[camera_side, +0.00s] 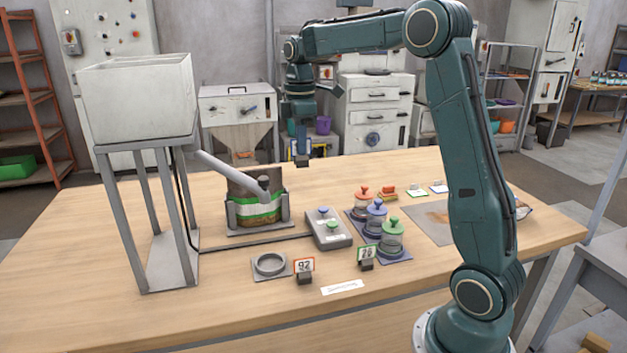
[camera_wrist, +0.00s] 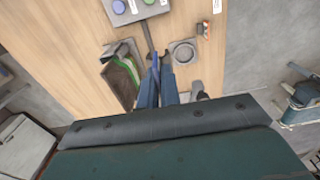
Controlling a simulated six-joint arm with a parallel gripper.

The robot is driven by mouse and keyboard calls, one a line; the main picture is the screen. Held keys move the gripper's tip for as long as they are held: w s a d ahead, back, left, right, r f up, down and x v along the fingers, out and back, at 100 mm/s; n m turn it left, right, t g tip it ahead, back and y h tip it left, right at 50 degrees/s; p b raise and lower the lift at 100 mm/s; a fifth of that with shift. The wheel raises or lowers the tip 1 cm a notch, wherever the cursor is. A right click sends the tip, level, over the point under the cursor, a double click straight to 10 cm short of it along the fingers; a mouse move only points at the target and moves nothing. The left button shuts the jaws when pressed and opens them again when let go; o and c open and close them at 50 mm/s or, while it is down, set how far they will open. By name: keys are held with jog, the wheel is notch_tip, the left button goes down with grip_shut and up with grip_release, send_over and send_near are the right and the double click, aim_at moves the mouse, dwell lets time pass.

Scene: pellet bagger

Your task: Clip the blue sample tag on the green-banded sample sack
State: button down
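The green-banded sample sack (camera_side: 256,207) stands upright in a grey holder (camera_side: 285,222) under the bagger's spout, its top partly hidden by the spout. It also shows in the wrist view (camera_wrist: 122,82), left of my fingers. My gripper (camera_side: 302,160) hangs fingers-down, above and right of the sack in the side view, apart from it. In the wrist view its narrow fingers (camera_wrist: 159,68) are close together. Bluish colour shows there, but I cannot tell finger from tag. Small tags lie at the back right of the table; I cannot make out surely which is blue.
The hopper (camera_side: 138,100) on its frame stands left of the sack. A control box (camera_side: 328,229), several lidded jars (camera_side: 375,218), a grey ring (camera_side: 269,264) and number stands (camera_side: 304,269) sit nearer the front. Small tags (camera_side: 418,193) lie beyond a grey mat. The front left table is clear.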

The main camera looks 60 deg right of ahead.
send_over(278, 167)
jog(key=s+a, duration=0.2)
jog(key=shift+w+d, duration=1.05)
jog(key=shift+w, duration=0.05)
jog(key=shift+f, duration=0.25)
jog(key=shift+f, duration=3.6)
jog(key=shift+f, duration=0.55)
jog(key=c, duration=1.5)
grip_release()
jog(key=shift+c, duration=0.2)
jog(key=shift+r, duration=0.15)
